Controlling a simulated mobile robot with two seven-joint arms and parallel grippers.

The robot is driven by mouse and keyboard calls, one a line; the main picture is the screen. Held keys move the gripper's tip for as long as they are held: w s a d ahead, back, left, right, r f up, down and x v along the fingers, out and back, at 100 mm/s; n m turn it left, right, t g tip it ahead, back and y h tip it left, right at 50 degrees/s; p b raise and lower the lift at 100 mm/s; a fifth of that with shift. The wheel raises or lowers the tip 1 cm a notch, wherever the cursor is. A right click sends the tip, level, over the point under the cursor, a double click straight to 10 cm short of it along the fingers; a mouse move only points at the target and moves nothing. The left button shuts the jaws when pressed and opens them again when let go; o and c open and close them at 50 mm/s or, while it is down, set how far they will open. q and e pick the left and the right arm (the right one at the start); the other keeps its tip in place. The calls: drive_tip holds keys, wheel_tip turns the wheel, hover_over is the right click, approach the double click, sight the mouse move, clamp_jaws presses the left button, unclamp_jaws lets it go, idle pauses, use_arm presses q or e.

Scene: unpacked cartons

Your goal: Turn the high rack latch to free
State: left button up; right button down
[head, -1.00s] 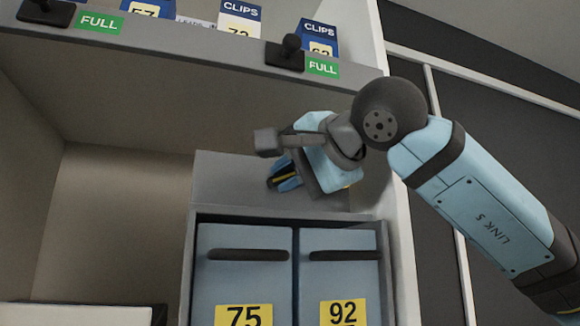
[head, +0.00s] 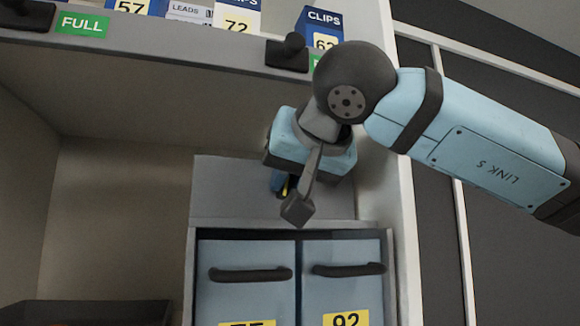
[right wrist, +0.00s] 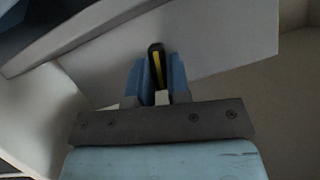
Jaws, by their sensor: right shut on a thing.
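A black handle with a yellow stripe, seemingly the latch (right wrist: 157,60), stands between the blue fingers of my right gripper (right wrist: 158,82) in the right wrist view. The fingers are shut on it. In the head view my right gripper (head: 283,185) is in front of the grey panel (head: 228,185) above the blue drawers. There the latch (head: 285,188) shows only as a small dark and yellow piece, mostly hidden by the fingers and my wrist. My left gripper is not in view.
Two blue drawers (head: 245,300) with dark bar handles sit below the panel. A shelf edge (head: 180,48) with a dark knob (head: 288,52) and a green FULL tag (head: 82,24) runs above. An open bay lies at left, with a dark box (head: 85,313) at its bottom.

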drive_tip(key=shift+a+f+n+h+p, duration=0.15)
drive_tip(key=shift+n+h+p, duration=0.25)
drive_tip(key=shift+n+h, duration=0.3)
drive_tip(key=c, duration=1.1)
unclamp_jaws()
drive_tip(key=shift+s, duration=0.1)
